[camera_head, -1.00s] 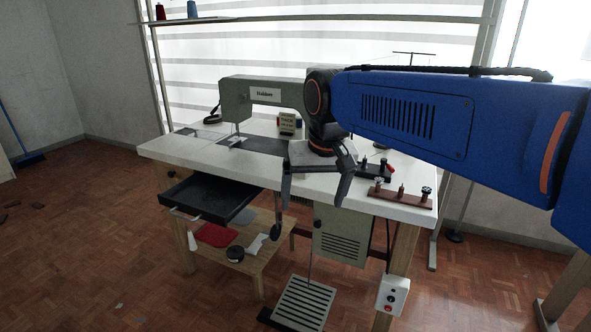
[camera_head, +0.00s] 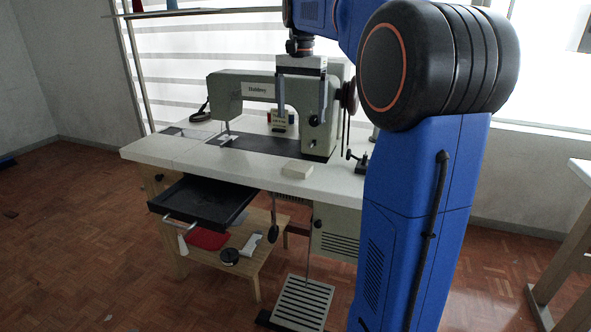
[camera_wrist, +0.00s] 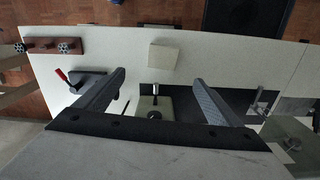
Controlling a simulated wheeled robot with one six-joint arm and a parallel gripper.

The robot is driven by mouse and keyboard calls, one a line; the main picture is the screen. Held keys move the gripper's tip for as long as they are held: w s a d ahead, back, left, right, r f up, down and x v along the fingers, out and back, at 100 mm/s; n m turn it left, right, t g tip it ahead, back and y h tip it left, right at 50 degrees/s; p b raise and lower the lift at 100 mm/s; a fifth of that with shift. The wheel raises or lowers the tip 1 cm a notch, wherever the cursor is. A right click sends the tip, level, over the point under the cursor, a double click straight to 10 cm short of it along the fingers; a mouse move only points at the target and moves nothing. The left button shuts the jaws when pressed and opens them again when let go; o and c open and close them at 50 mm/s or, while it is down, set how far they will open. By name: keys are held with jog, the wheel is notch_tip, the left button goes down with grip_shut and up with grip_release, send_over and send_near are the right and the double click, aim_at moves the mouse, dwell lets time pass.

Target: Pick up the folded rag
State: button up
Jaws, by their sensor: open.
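The folded rag, a small cream-coloured square pad (camera_head: 297,170), lies flat on the white sewing table near its front edge, right of the drawer. In the wrist view the rag (camera_wrist: 163,57) lies beyond the fingertips, roughly between their lines. My gripper (camera_head: 302,108) points down in front of the sewing machine's upright, well above the table. Its two fingers are spread with nothing between them, as the wrist view also shows (camera_wrist: 158,80). The rag is fully visible and apart from the gripper.
The green-grey sewing machine (camera_head: 237,86) stands behind the rag. A black open drawer (camera_head: 190,204) juts out at front left. A red-handled clamp (camera_wrist: 85,80) and a brown rack with knobs (camera_wrist: 52,45) are on the tabletop. Bare white tabletop surrounds the rag.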

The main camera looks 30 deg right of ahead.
send_over(298, 166)
jog(key=f, duration=1.2)
jog(key=shift+s+d, duration=0.1)
jog(key=shift+s, duration=0.25)
jog(key=shift+w+a+f, duration=0.1)
jog(key=shift+w+f, duration=0.05)
jog(key=shift+f, duration=1.2)
jog(key=shift+w+a+f, duration=0.1)
jog(key=shift+w+f, duration=0.05)
jog(key=shift+f, duration=1.15)
jog(key=shift+c, duration=0.5)
jog(key=c, duration=1)
